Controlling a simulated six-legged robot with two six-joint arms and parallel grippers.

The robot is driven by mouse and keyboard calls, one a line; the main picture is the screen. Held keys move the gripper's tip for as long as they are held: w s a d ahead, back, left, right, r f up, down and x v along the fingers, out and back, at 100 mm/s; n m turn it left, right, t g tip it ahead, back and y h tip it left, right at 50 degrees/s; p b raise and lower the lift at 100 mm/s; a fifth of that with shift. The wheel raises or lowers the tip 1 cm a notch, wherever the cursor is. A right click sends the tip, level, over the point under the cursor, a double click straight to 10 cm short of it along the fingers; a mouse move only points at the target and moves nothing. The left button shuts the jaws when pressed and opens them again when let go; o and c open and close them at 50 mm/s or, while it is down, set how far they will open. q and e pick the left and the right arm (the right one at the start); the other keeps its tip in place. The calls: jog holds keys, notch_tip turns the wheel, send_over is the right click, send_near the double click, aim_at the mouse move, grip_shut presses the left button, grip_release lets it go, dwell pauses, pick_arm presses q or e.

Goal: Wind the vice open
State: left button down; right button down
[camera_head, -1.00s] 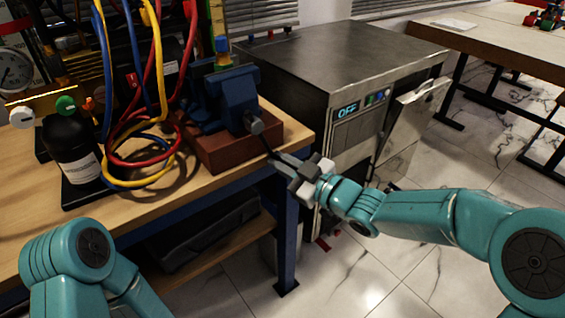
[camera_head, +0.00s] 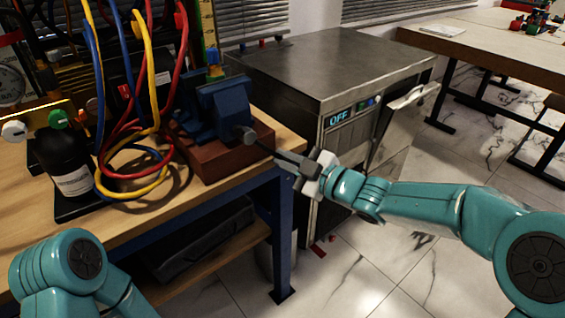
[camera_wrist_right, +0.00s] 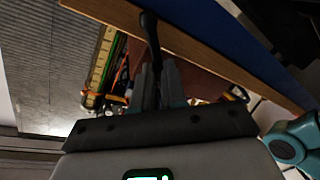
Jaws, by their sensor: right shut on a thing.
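The blue vice (camera_head: 220,106) sits on a red-brown block (camera_head: 222,155) at the bench's right corner. Its round grey screw end (camera_head: 248,134) faces me. A thin dark handle (camera_head: 262,147) slants from it down and right. My right gripper (camera_head: 287,160) is shut on the outer part of this handle, just off the bench edge. In the right wrist view the dark handle (camera_wrist_right: 149,32) with a rounded tip comes out between the narrow fingers (camera_wrist_right: 157,82). The jaw gap of the vice is hard to make out. My left gripper is out of view; only its arm shows at lower left.
Red, blue and yellow hoses (camera_head: 140,130) loop left of the vice beside a black bottle-shaped unit (camera_head: 65,160). A grey metal cabinet (camera_head: 330,65) reading OFF stands close behind my right gripper.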

jog(key=c, duration=1.2)
grip_release()
jog(key=shift+w, duration=0.1)
jog(key=p+v, duration=0.2)
jog(key=v, duration=1.4)
jog(key=shift+s+d, duration=0.1)
jog(key=shift+s, duration=0.15)
